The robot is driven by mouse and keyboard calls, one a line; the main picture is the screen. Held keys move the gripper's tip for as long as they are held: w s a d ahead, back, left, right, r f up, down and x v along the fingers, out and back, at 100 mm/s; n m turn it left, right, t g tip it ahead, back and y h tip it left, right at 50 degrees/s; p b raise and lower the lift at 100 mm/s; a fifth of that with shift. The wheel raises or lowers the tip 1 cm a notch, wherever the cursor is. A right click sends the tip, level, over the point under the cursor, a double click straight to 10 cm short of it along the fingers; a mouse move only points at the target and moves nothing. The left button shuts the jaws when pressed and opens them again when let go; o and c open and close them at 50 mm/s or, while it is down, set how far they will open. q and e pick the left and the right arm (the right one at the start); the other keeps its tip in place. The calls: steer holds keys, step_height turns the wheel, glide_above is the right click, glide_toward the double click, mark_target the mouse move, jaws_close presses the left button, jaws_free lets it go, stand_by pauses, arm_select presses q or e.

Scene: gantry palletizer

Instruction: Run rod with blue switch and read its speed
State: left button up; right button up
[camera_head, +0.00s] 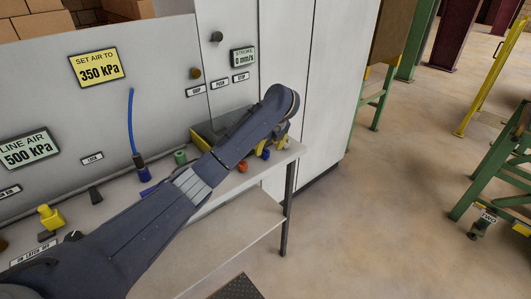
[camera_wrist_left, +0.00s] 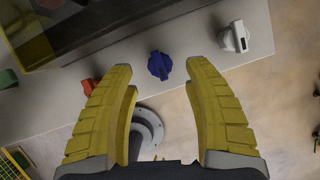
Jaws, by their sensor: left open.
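The blue switch (camera_wrist_left: 159,65) is a knob on the pale bench edge. In the left wrist view it lies between and beyond the yellow fingertips of my left gripper (camera_wrist_left: 161,72), which is open and empty. In the head view the blue switch (camera_head: 265,154) shows just below my left wrist, which hides most of the gripper. The speed display (camera_head: 243,57) on the cabinet reads 0 mm/s. I cannot make out the rod. My right gripper is in neither view.
A white knob (camera_wrist_left: 235,37) stands right of the blue one and a red-orange knob (camera_wrist_left: 88,87) left of it. A green knob (camera_wrist_left: 8,78) is at the far left. The panel shows line air 500 kPa (camera_head: 29,150) and a sign, set air to 350 kPa (camera_head: 100,67).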

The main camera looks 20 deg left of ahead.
mark_target(265, 151)
arm_select(q)
steer(key=shift+x, duration=2.1)
jaws_close()
